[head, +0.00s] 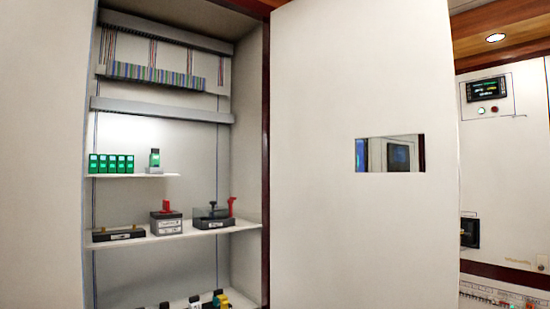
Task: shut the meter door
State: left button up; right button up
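A large pale door panel (350,230) with a small rectangular window (389,154) stands at the right of an open cabinet (165,265); I take it to be the meter door. It stands open, and the shelves inside the cabinet show. A dark red-brown frame edge (265,150) runs beside the panel. No handle can be made out on the panel. Neither of my grippers is in the head view.
Another plain pale panel (40,150) fills the left side. Inside the cabinet are green modules (111,163) on an upper shelf and dark devices (166,221) on a lower shelf. A wall panel with a display (487,89) stands at the far right.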

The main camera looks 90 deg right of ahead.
aim_at(343, 72)
jog(key=k+l+z, duration=0.25)
jog(key=l, duration=0.15)
jog(key=k+l+z, duration=0.1)
jog(key=l+z, duration=0.15)
jog(key=l, duration=0.15)
jog(key=k+l+z, duration=0.25)
jog(key=l, duration=0.15)
jog(key=l+z, duration=0.25)
jog(key=l, duration=0.2)
jog(key=k+l, duration=0.1)
jog(key=l, duration=0.85)
jog(key=k+l+z, duration=0.1)
jog(key=l, duration=0.85)
